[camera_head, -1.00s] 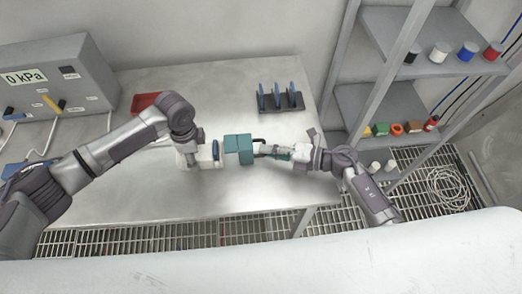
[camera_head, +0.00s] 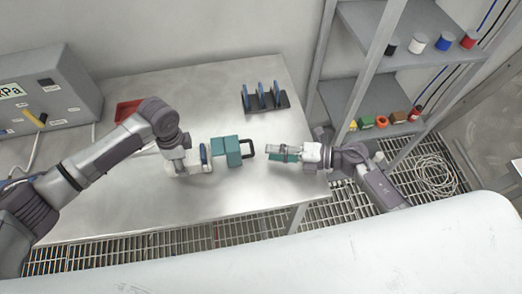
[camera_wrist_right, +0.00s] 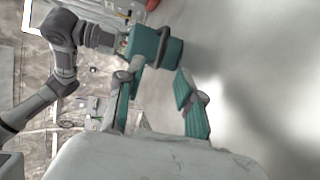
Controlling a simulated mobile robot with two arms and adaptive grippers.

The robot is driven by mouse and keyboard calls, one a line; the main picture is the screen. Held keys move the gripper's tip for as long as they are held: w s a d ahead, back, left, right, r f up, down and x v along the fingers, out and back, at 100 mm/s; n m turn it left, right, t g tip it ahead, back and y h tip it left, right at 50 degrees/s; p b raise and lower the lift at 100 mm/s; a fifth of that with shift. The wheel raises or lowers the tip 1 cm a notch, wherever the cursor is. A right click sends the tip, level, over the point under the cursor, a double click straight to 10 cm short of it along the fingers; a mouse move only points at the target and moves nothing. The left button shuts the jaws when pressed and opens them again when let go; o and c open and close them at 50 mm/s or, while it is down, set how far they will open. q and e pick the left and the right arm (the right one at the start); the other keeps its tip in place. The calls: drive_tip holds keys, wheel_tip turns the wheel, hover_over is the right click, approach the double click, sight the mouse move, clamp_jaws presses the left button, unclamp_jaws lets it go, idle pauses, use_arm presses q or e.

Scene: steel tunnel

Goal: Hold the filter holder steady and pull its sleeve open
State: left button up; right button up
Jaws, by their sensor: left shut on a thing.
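The sleeve and handle also show in the right wrist view, where the sleeve (camera_wrist_right: 144,44) is above my fingers.
A rack with blue discs (camera_head: 265,101) stands at the back of the table. A red tray (camera_head: 128,109) and a grey gauge box (camera_head: 50,90) are at the left. A shelf unit (camera_head: 375,99) with small coloured items stands at the right. The table front is clear.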

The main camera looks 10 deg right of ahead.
drive_tip(key=v, duration=0.6)
drive_tip(key=shift+s+d, duration=0.1)
drive_tip(key=shift+d, duration=0.05)
use_arm(q)
drive_tip(key=o, duration=1.4)
drive_tip(key=shift+c, duration=0.2)
